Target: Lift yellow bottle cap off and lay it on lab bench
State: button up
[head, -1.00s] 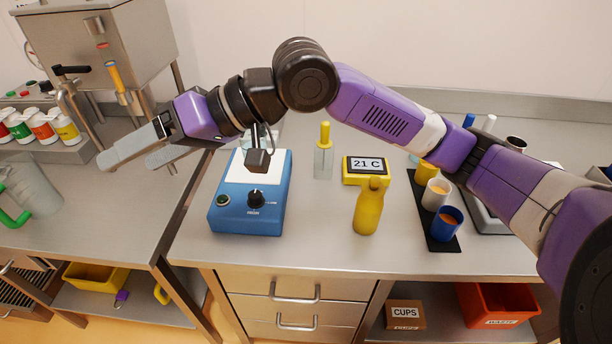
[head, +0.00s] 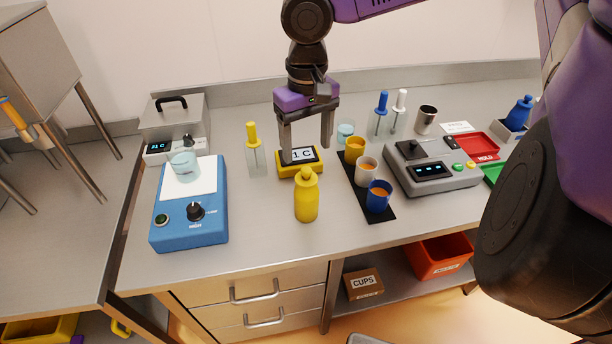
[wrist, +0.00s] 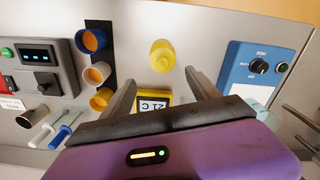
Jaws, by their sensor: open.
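The yellow bottle (head: 306,201) stands upright near the front of the lab bench (head: 262,238), with its yellow cap (head: 306,175) on top. In the wrist view the bottle (wrist: 161,62) is seen from above, ahead of the fingers and apart from them. My gripper (head: 307,155) is open and empty, pointing down behind the bottle, over the yellow display block (head: 288,172). In the wrist view its two fingers (wrist: 160,85) are spread wide, with the block between them.
A blue hotplate (head: 190,226) with a beaker is at the left. Cups on a black mat (head: 350,186) and a grey instrument (head: 428,178) are at the right. Bare bench lies in front of the bottle.

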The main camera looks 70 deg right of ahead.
jog(key=f, duration=0.4)
jog(key=a+f, duration=0.1)
jog(key=f, duration=0.1)
jog(key=shift+s+f+p, duration=0.1)
jog(key=shift+f+p, duration=0.15)
jog(key=shift+p, duration=0.1)
jog(key=shift+c, duration=0.4)
jog(key=c, duration=1.3)
jog(key=shift+r, duration=0.1)
notch_tip(320, 180, up, 9)
jog(key=p, duration=0.8)
notch_tip(320, 180, up, 10)
send_over(306, 169)
jog(key=shift+r+b, duration=0.3)
jog(key=shift+r, duration=1.9)
